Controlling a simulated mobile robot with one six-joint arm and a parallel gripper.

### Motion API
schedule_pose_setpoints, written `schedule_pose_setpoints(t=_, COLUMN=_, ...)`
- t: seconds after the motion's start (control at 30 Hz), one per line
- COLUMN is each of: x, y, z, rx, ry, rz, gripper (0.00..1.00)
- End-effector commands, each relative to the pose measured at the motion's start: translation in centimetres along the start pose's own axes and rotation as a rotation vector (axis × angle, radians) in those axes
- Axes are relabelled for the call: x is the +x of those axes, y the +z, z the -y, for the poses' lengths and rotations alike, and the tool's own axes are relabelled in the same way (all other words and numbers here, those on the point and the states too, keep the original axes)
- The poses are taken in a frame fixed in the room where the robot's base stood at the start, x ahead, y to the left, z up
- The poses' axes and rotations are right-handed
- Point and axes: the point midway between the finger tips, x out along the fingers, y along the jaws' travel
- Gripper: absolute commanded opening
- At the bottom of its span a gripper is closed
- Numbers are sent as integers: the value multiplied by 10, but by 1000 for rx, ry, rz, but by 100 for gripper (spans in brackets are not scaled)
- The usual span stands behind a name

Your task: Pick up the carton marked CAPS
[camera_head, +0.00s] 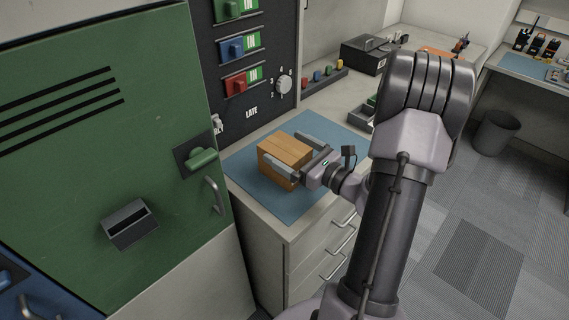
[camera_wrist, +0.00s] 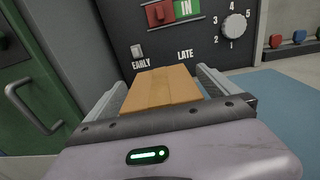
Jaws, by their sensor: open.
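A brown carton (camera_head: 284,157) sits on the blue mat (camera_head: 253,185) on the counter. No CAPS marking can be read on the sides I see. In the wrist view the carton's plain top (camera_wrist: 163,88) shows between the two fingers. My gripper (camera_head: 289,154) is open, with one finger along each side of the carton. I cannot tell whether the fingers touch it. The carton's lower part is hidden by the gripper in the wrist view.
A dark panel (camera_head: 252,113) with switches and a dial (camera_head: 284,85) stands just behind the mat. A green cabinet door (camera_head: 100,190) with a handle (camera_head: 213,196) is close on the left. A small grey tray (camera_head: 362,119) lies to the right. Some mat right of the carton is clear.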

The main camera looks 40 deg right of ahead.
Motion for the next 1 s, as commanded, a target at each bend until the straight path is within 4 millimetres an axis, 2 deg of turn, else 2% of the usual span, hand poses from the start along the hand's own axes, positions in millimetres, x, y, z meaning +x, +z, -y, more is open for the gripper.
schedule_pose_setpoints(t=0.1, x=14, y=-2, z=-1, rx=1, ry=1, rz=0, gripper=100)
schedule_pose_setpoints(t=0.3, x=15, y=0, z=0, rx=2, ry=-1, rz=-1, gripper=100)
schedule_pose_setpoints(t=0.37, x=15, y=0, z=0, rx=2, ry=0, rz=-1, gripper=90)
schedule_pose_setpoints(t=0.7, x=14, y=-1, z=0, rx=1, ry=0, rz=-1, gripper=25)
schedule_pose_setpoints(t=1.0, x=14, y=4, z=0, rx=0, ry=0, rz=-1, gripper=25)
